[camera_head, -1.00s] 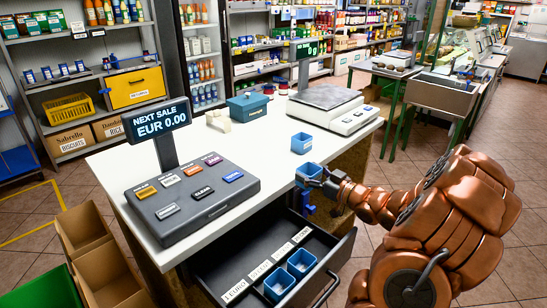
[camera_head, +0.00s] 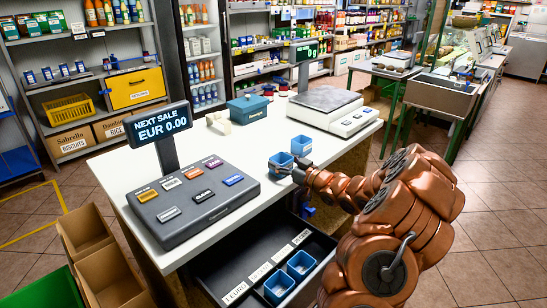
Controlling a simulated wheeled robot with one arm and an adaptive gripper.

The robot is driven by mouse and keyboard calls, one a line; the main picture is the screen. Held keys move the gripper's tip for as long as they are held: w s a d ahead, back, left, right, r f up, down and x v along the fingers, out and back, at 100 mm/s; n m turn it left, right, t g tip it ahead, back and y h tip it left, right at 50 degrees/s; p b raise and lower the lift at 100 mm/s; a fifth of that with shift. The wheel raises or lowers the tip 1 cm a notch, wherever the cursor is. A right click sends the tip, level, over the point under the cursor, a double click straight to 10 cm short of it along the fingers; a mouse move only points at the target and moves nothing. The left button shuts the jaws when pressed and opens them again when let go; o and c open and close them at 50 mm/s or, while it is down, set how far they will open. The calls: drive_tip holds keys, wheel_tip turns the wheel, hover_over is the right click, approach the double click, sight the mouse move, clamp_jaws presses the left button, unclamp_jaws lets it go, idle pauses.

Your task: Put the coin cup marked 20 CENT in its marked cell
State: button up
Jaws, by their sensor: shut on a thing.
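My gripper (camera_head: 297,174) is shut on a small blue cup (camera_head: 281,160) near the counter's right edge. I cannot tell whether this cup touches the counter top. No 20 CENT mark is readable on it. Another blue cup (camera_head: 301,145) stands on the counter just behind and to the right of it. The drawer's right end is partly hidden by my arm.
A dark key panel (camera_head: 195,195) with a price display (camera_head: 158,123) stands on the counter's left. A scale (camera_head: 332,108), a teal box (camera_head: 248,108) and a cream-coloured object (camera_head: 219,122) stand farther back. The white counter (camera_head: 245,147) between them is clear.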

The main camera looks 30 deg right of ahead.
sight(275, 159)
drive_tip(key=shift+p+x, duration=0.3)
drive_tip(key=shift+x, duration=1.65)
drive_tip(key=shift+s, duration=0.1)
drive_tip(key=shift+f, duration=0.15)
drive_tip(key=o, duration=0.9)
drive_tip(key=shift+o, duration=0.2)
